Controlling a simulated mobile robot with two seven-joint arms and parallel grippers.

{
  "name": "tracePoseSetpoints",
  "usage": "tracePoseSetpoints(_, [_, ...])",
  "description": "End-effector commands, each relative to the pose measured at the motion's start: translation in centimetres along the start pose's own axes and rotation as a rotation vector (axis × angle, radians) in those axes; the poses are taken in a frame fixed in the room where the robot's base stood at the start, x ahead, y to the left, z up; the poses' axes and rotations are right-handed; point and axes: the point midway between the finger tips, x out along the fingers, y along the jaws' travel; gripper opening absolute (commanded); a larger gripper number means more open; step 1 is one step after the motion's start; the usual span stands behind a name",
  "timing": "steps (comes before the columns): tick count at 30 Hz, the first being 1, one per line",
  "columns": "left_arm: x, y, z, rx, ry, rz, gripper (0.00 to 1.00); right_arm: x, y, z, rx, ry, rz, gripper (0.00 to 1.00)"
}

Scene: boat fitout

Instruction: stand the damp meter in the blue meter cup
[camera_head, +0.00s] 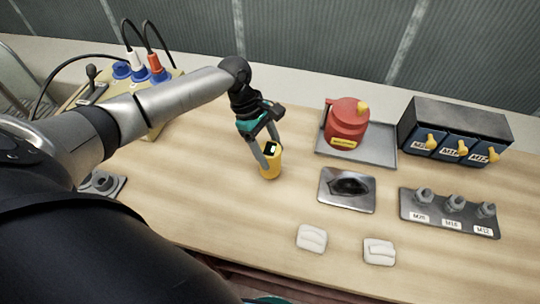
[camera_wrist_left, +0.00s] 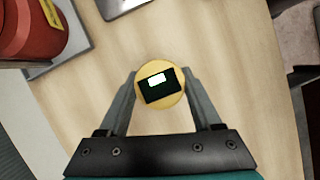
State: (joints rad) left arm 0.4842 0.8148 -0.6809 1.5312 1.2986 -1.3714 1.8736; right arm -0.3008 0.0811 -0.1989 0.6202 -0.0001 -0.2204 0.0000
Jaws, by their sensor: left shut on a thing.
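The yellow damp meter (camera_head: 271,165) with a dark screen is upright over the middle of the bench. My left gripper (camera_head: 264,150) is shut on it, one finger on each side. In the left wrist view the meter's round yellow top (camera_wrist_left: 160,109) with its dark display shows between the two fingers of my left gripper (camera_wrist_left: 160,88). I cannot tell whether its foot touches the bench. I cannot make out a blue meter cup in either view. My right gripper is not in view.
A red container (camera_head: 347,122) stands on a grey tray (camera_head: 380,155). A dark dish (camera_head: 347,189), two white pieces (camera_head: 312,238), a bolt rack (camera_head: 449,212) and blue-fronted bins (camera_head: 455,140) are to the right. A yellow socket box (camera_head: 150,113) with cables is at left.

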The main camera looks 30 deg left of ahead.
Motion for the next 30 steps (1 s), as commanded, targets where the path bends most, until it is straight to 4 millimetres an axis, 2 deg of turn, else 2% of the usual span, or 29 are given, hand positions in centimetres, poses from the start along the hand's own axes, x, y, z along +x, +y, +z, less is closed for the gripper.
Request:
tracePoseSetpoints(1, [1.0,0.0,-0.3,-0.002,-0.002,-0.001,0.00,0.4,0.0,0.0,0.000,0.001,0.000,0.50])
tracePoseSetpoints(4, [1.8,0.0,-0.7,0.000,-0.001,0.001,0.00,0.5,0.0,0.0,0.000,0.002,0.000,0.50])
tracePoseSetpoints(14, [2.0,0.0,-0.8,-0.001,-0.001,0.001,0.00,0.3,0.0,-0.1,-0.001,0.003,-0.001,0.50])
tracePoseSetpoints(15, [2.0,0.0,-0.8,-0.001,-0.001,0.000,0.67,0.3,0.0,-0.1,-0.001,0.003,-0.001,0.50])
tracePoseSetpoints(23, [2.0,0.0,-0.8,0.000,0.000,0.001,0.96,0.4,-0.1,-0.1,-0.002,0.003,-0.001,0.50])
tracePoseSetpoints(30, [2.0,0.0,-0.8,0.000,0.000,0.001,0.96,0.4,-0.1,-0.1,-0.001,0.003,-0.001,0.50])
